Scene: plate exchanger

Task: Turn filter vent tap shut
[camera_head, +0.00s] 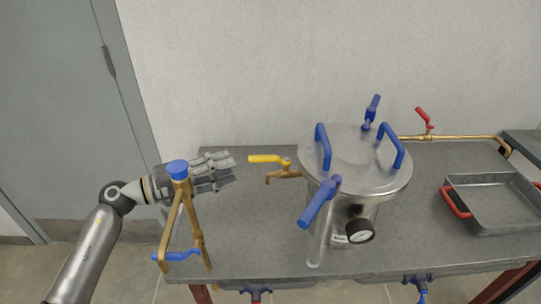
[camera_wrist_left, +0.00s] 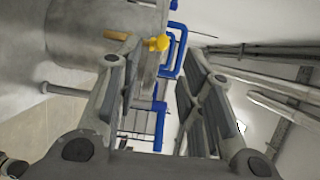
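The steel filter vessel (camera_head: 350,165) stands on the bench with a round lid. A small tap with an upright blue handle (camera_head: 372,108) is at the lid's far edge; I cannot tell for sure that it is the vent tap. A yellow-handled tap (camera_head: 266,159) on a brass spout sticks out from the vessel's left side. My left gripper (camera_head: 232,168) is left of the yellow handle, apart from it and behind the brass pipe stand. In the left wrist view the left gripper (camera_wrist_left: 160,65) is open and empty, with the yellow handle (camera_wrist_left: 157,43) beyond its fingers. My right gripper is out of view.
A brass pipe stand with a blue cap (camera_head: 178,168) and blue lever (camera_head: 178,255) is close to my left wrist. Blue lid handles (camera_head: 323,147), a large blue lever (camera_head: 319,203) and a gauge (camera_head: 359,231) crowd the vessel. A metal tray (camera_head: 500,190) is at right.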

